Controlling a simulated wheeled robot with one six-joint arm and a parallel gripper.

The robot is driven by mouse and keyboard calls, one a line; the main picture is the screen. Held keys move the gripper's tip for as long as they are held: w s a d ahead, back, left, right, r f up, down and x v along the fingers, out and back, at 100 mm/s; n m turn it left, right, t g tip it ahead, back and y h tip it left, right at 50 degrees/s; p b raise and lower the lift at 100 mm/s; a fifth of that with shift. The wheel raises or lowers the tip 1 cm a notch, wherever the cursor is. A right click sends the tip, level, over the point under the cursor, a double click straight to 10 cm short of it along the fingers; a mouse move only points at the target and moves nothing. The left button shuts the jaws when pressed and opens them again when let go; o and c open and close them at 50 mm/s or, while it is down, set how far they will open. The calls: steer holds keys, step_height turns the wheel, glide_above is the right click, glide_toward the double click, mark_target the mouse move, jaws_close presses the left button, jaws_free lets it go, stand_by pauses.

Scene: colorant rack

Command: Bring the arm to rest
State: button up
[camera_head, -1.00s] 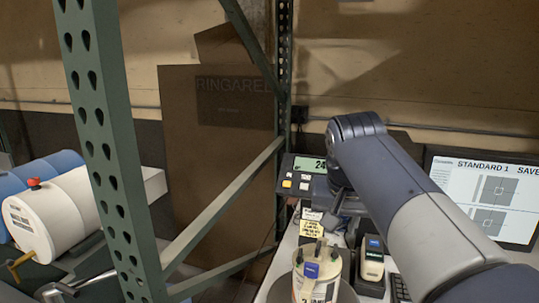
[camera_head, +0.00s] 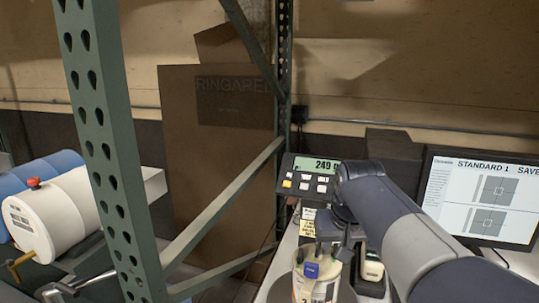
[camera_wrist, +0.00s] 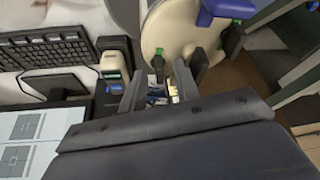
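My gripper shows at the bottom of the wrist view (camera_wrist: 158,85) as two dark fingers with a gap between them. It is open and nothing is held between the fingers. In the head view my arm reaches in from the lower right, and the fingers are hard to make out there. A white can with a blue part on top (camera_head: 318,275) stands just below and left of the gripper. The can also shows at the top of the wrist view (camera_wrist: 178,30), beyond the fingertips. I cannot tell the exact gap between fingers and can.
A scale display (camera_head: 307,177) reading 249 stands behind the can. A monitor (camera_head: 487,197) stands right of my arm. A small handheld device (camera_head: 371,268) sits beside the can, and a keyboard (camera_wrist: 45,48) lies near it. A green rack post (camera_head: 115,150) rises at left.

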steer(key=n+y, duration=0.1)
steer(key=n, duration=0.2)
steer(key=n+y+b, duration=0.1)
steer(key=n, duration=0.2)
steer(key=shift+d+n+g, duration=0.2)
steer(key=shift+n+g, duration=0.1)
steer(key=shift+g, duration=0.1)
steer(key=n+g+y, duration=0.1)
steer(key=n, duration=0.2)
steer(key=n+y, duration=0.1)
steer(key=n, duration=0.2)
steer(key=shift+w+d+n+g+p, duration=0.1)
steer(key=shift+w+n+g+p, duration=0.1)
steer(key=shift+n+g+p, duration=0.15)
steer(key=shift+r+n, duration=0.25)
steer(key=shift+n, duration=0.1)
steer(key=v, duration=0.6)
steer(key=shift+d+f, duration=0.1)
